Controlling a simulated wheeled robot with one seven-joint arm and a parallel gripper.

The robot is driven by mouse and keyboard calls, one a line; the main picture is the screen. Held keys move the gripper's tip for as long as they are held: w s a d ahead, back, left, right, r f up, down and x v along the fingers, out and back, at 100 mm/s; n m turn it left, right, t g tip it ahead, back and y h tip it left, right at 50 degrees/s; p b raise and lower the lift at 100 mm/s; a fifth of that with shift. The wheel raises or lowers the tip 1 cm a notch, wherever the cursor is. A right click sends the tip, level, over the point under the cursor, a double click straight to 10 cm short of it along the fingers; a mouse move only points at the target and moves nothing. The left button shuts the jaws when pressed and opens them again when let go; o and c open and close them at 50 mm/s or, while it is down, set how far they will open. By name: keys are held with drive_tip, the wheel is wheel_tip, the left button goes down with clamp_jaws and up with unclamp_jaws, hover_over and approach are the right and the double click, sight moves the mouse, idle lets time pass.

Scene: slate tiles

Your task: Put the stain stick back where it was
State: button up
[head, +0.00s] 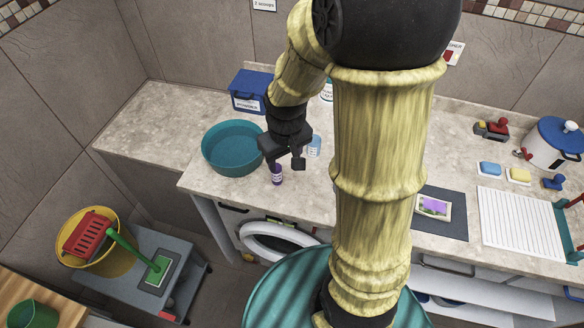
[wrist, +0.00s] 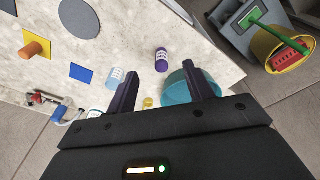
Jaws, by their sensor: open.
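A small purple cylinder with a white label, which looks like the stain stick (head: 277,176), stands near the front edge of the stone counter (head: 220,188). It also shows in the wrist view (wrist: 161,62), just beyond the space between the fingertips. My gripper (head: 283,164) is open and empty, close above the purple cylinder; in the head view one finger comes near its top. The wrist view shows both fingers (wrist: 163,76) spread apart. I cannot tell whether either finger touches it. My arm hides part of the counter in the head view.
A teal basin (head: 232,168) stands left of the purple cylinder, a light blue labelled container (head: 314,146) to its right. A blue box (head: 250,90) is behind.

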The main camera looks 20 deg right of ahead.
drive_tip(key=s+r+m+t, duration=0.1)
drive_tip(key=s+r+m, duration=0.1)
drive_tip(key=s, duration=0.4)
drive_tip(key=shift+w, duration=0.1)
